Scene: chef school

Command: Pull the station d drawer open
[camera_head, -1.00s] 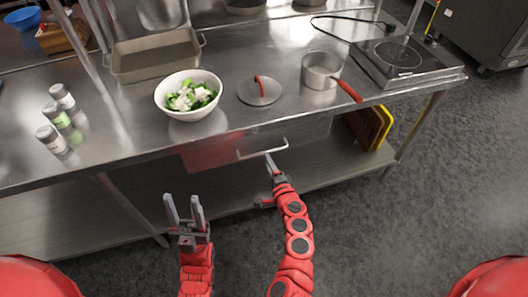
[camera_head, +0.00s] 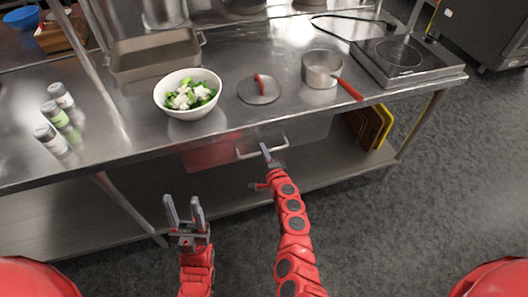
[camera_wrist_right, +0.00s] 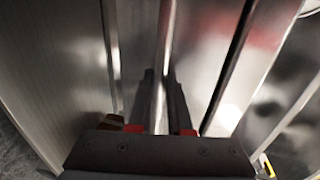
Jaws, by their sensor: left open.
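The station d drawer (camera_head: 213,153) is under the steel counter, with a pale bar handle (camera_head: 279,146) on its front. It looks closed. My right gripper (camera_head: 265,149) is at the handle, its tips overlapping the handle's middle. In the right wrist view, a bright metal bar runs between the two dark fingers of my right gripper (camera_wrist_right: 160,78), most likely the handle. Whether the fingers press on it I cannot tell. My left gripper (camera_head: 184,208) is open and empty, in front of the counter and left of the right arm.
On the counter are a white bowl of vegetables (camera_head: 187,109), a lid (camera_head: 258,97), a saucepan (camera_head: 319,72) with a red handle, a hot plate (camera_head: 408,65) and several jars. Boards (camera_head: 385,125) stand on the lower shelf (camera_head: 330,172). The floor in front is clear.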

